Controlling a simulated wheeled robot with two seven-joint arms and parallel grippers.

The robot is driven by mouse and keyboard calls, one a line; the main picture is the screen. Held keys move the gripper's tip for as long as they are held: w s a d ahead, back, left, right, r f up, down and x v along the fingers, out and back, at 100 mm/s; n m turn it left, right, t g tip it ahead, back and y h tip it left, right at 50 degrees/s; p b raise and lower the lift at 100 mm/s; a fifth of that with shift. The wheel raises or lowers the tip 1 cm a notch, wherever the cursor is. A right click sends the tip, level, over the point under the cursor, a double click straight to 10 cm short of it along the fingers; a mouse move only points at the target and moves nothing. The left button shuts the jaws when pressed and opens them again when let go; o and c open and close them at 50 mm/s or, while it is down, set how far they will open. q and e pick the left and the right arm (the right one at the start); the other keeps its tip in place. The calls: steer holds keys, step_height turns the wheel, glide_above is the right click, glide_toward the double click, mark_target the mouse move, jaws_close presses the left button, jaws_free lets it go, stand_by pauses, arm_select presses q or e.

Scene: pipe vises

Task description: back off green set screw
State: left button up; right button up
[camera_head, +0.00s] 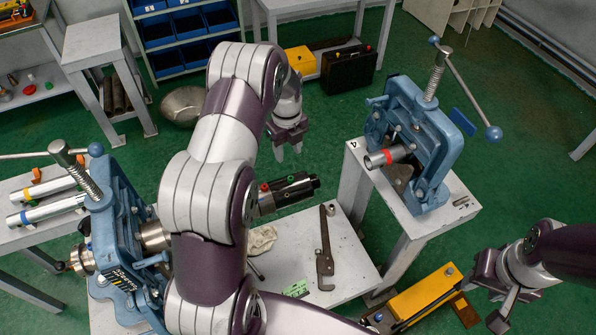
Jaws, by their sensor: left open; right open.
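A black cylindrical fitting (297,191) with small coloured screws shows in the head view, right of my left arm. A red screw (264,187) is on its near end, and a small green spot that looks like the green set screw (290,180) is on its upper side. My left arm hides the fitting's left end, so I cannot tell what holds it. My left gripper (287,150) is open and empty, pointing down, above the fitting in the picture and apart from it. My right gripper (500,314) is open and empty at the lower right.
A blue vise (125,235) stands at left, partly hidden by my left arm. Another blue vise (415,135) holds a red-banded pipe (388,156) on a stand at right. A wrench (326,250), a cloth (262,240) and a green tag (296,288) lie on the table (350,262).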

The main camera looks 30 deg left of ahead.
mark_target(291, 178)
arm_select(q)
steer(key=f+p, duration=0.1)
steer(key=f, duration=0.2)
steer(key=f+p, duration=0.1)
steer(key=f, duration=0.3)
steer(key=f+p, duration=0.2)
steer(key=f, duration=0.1)
steer(key=shift+w+d+f, duration=0.25)
steer(key=shift+f, duration=0.1)
steer(key=shift+s+a+f, duration=0.1)
steer(key=shift+a+f, duration=0.05)
steer(key=shift+f, duration=0.2)
steer(key=c, duration=0.4)
jaws_close()
